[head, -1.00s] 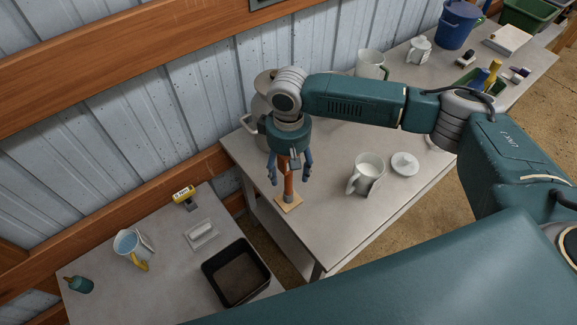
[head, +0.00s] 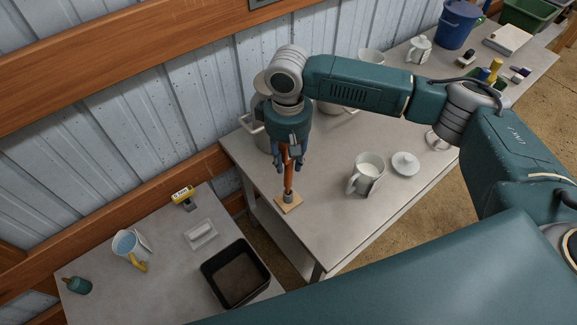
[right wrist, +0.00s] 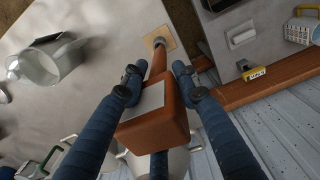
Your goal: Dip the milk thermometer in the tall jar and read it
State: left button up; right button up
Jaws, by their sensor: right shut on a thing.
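The milk thermometer (head: 289,178) looks like an orange-brown stick standing upright with its grey lower end on a small wooden pad (head: 292,209). In the right wrist view its boxy orange head with a grey face (right wrist: 155,112) shows between my fingers. My right gripper (head: 290,163) is shut on the thermometer from above, and it also shows in the right wrist view (right wrist: 157,80). A pale open jar with a handle (head: 361,182) stands to the right on the same table; I cannot tell for sure that it is the tall jar. My left gripper is out of view.
A round white lid (head: 405,163) lies right of the jar. Metal pots stand behind my right gripper, partly hidden. The lower table at left holds a black tray (head: 208,271), a jug (head: 127,247), a yellow-topped device (head: 184,194) and a green bottle (head: 79,285).

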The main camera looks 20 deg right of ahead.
notch_tip(320, 180, up, 16)
jog(key=shift+r+b, duration=0.1)
jog(key=shift+b, duration=1.1)
grip_shut()
jog(key=shift+o, duration=1.6)
grip_release()
grip_shut()
